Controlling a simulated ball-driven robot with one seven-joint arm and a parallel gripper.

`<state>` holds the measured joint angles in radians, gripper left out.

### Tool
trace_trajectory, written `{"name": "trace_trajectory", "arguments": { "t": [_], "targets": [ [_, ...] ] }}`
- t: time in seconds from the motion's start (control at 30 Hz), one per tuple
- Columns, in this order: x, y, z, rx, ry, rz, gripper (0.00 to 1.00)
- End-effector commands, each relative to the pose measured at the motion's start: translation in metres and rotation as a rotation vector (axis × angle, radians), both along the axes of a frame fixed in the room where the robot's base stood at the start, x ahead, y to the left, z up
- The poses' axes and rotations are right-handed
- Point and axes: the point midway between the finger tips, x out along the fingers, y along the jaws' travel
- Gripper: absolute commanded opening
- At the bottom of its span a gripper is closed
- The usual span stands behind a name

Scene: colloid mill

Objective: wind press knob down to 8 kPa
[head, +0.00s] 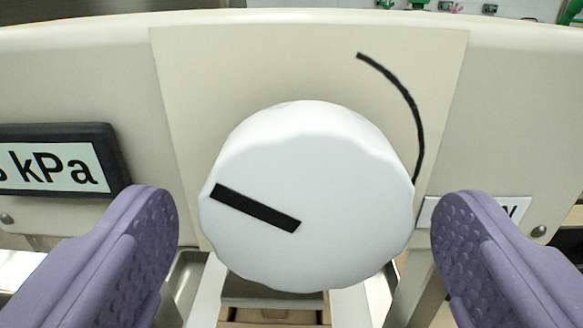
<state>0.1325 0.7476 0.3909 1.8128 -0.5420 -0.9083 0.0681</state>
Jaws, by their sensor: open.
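The press knob (300,180) is a white, scalloped round knob in the middle of the head view. Its black pointer mark (256,208) points to the left and slightly up. My gripper (305,215) is open, with one purple, dimpled finger on each side of the knob. Gaps show between both fingers and the knob, so neither touches it. A display (52,170) at the left reads "kPa"; its number is cut off by the picture edge, with only part of a last digit showing.
A cream panel (200,75) lies behind the knob, with a black curved line (408,98) at its upper right. A white label (510,208) at the right is partly hidden by my finger; a "Y" shows. Metal parts and an opening lie below the knob.

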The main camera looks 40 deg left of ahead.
Motion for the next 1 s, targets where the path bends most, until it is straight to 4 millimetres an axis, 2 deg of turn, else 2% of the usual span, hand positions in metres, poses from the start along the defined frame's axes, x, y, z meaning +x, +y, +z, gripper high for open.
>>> {"name": "trace_trajectory", "arguments": {
  "t": [0.13, 0.37, 0.6, 1.0],
  "targets": [
    [0.0079, 0.0057, -0.0003, 0.0, 0.0, 0.0, 0.91],
    [0.0088, 0.0059, 0.0005, -0.001, 0.001, -0.001, 0.91],
    [0.0087, 0.0057, 0.0005, -0.001, 0.0, -0.001, 0.35],
    [0.0087, 0.0054, 0.0006, 0.059, 0.041, -0.002, 0.35]
  ]
}}
